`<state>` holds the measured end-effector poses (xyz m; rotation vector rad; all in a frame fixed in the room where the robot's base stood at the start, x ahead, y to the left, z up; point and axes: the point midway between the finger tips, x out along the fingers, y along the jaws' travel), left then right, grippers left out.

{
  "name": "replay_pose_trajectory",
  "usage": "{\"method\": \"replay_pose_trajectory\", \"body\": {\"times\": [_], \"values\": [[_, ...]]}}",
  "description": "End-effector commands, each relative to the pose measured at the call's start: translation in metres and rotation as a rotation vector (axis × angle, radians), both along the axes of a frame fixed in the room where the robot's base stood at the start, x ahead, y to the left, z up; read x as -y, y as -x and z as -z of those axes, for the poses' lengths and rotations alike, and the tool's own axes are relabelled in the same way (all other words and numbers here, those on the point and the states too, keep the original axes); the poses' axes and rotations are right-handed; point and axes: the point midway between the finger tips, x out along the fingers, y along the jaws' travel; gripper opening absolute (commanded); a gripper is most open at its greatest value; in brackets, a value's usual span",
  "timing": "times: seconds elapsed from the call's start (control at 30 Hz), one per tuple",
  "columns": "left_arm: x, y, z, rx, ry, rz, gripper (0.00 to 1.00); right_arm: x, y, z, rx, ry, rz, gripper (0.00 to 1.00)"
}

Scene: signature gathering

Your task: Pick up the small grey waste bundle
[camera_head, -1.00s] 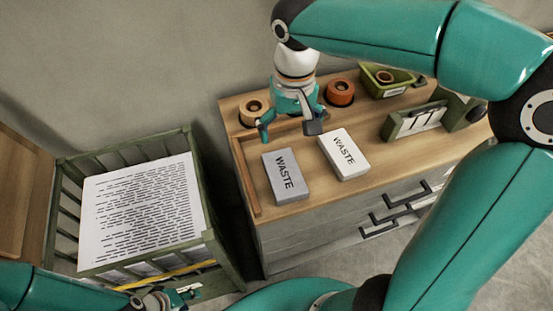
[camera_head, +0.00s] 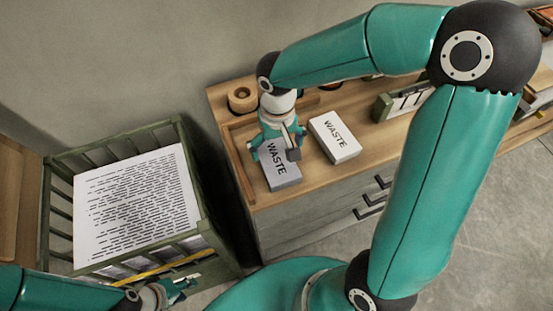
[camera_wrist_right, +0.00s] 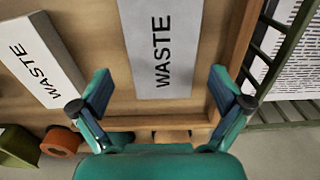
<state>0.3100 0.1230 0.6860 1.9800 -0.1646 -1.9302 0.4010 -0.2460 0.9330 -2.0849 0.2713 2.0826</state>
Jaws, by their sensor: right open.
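The small grey waste bundle (camera_head: 282,177) lies flat on the wooden cabinet top, its label "WASTE" facing up. It also shows in the right wrist view (camera_wrist_right: 164,50), between and ahead of the open fingers. My right gripper (camera_head: 275,157) is open and empty, over the back part of the grey bundle; in the wrist view its two fingers (camera_wrist_right: 162,90) stand on either side of the bundle's near end. Whether they touch it is not clear. My left gripper (camera_head: 176,291) is at the bottom left by the green crate, its fingers small and partly cut by its arm.
A white waste bundle (camera_head: 334,137) lies just right of the grey one. A green slatted crate (camera_head: 207,226) with printed sheets stands left of the cabinet. A wooden rim (camera_head: 237,165) edges the cabinet top. A tan roll (camera_head: 242,96) sits at the back, and a grey-green holder (camera_head: 388,104) at right.

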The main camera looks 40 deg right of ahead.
Motion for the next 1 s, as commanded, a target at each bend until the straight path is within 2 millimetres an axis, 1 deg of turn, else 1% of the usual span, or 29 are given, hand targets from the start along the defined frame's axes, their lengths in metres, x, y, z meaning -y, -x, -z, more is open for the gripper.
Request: {"method": "replay_pose_trajectory", "body": {"times": [0.1,0.2,0.3,0.4,0.57,0.6,0.67,0.9,0.93,1.0], "values": [[0.0,0.0,-0.005,0.0,0.0,0.0,0.4,-0.002,0.002,0.016,-0.007,-0.001,0.0,1.0],[0.0,0.0,-0.006,0.0,0.0,0.0,0.4,-0.003,0.002,0.031,-0.007,-0.001,0.001,1.0],[0.0,0.0,-0.006,0.0,0.0,0.0,0.4,-0.003,0.001,0.041,-0.004,0.0,0.001,1.0],[0.0,0.0,-0.006,0.0,0.0,0.0,0.4,-0.003,0.001,0.044,-0.002,-0.001,0.002,1.0],[0.0,0.0,-0.006,0.0,0.0,0.0,0.4,-0.003,0.001,0.044,-0.001,0.0,0.002,1.0],[0.0,0.0,-0.006,0.0,0.0,0.0,0.4,-0.003,0.001,0.044,-0.001,0.0,0.002,0.97],[0.0,0.0,-0.006,0.0,0.0,0.0,0.4,-0.003,0.001,0.044,-0.001,0.0,0.002,0.87],[0.0,0.0,-0.006,0.0,0.0,0.0,0.4,-0.003,0.001,0.044,-0.001,0.0,0.001,0.47],[0.0,0.0,-0.006,0.0,0.0,0.0,0.4,-0.003,0.001,0.044,-0.001,0.0,0.001,0.42],[0.0,0.0,-0.006,0.0,0.0,0.0,0.4,-0.003,0.001,0.044,-0.001,0.0,0.001,0.42]]}}
